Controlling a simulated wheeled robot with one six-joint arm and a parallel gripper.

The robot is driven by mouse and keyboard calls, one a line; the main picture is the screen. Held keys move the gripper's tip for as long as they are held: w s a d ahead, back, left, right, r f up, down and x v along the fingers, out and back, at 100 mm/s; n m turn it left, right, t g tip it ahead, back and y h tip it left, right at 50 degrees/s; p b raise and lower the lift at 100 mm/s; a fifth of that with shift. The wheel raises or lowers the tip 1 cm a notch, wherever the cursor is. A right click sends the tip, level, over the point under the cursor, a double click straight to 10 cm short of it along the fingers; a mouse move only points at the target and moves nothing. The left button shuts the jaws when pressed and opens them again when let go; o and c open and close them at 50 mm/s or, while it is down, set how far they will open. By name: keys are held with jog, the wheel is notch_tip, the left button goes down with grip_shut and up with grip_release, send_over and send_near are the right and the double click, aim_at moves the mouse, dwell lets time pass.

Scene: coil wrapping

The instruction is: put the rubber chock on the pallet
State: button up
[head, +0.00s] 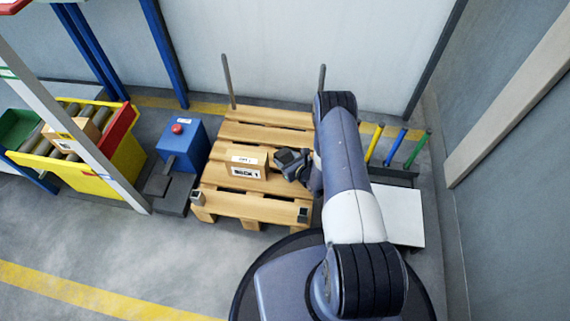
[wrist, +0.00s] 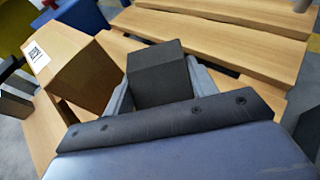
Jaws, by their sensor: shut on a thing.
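The rubber chock (wrist: 157,75) is a dark grey block between the two fingers of my gripper (wrist: 157,88) in the wrist view. My gripper is shut on it. In the head view my gripper (head: 294,165) and the chock (head: 288,156) are over the wooden pallet (head: 260,208), right beside a cardboard box. The pallet's slats also show below and behind the chock in the wrist view (wrist: 215,42). I cannot tell whether the chock touches the slats.
The cardboard box (head: 246,184) with white labels sits on the pallet, left of my gripper. Two grey posts stand at the pallet's back corners. A blue box with a red button (head: 182,138) stands left, a yellow roller conveyor (head: 112,150) farther left. Coloured rods (head: 397,147) stand right.

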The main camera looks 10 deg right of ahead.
jog(key=shift+f+b, duration=0.4)
jog(key=shift+f, duration=1)
jog(key=shift+f+b, duration=0.25)
jog(key=shift+b, duration=0.05)
jog(key=o, duration=1.1)
jog(key=shift+r, duration=0.1)
jog(key=shift+r, duration=0.1)
jog(key=shift+s+d+r+p, duration=0.1)
jog(key=shift+s+r+p, duration=0.1)
jog(key=shift+p, duration=0.3)
jog(key=p+v, duration=0.3)
jog(key=v, duration=0.8)
jog(key=shift+s+d, duration=0.1)
jog(key=shift+s, duration=0.1)
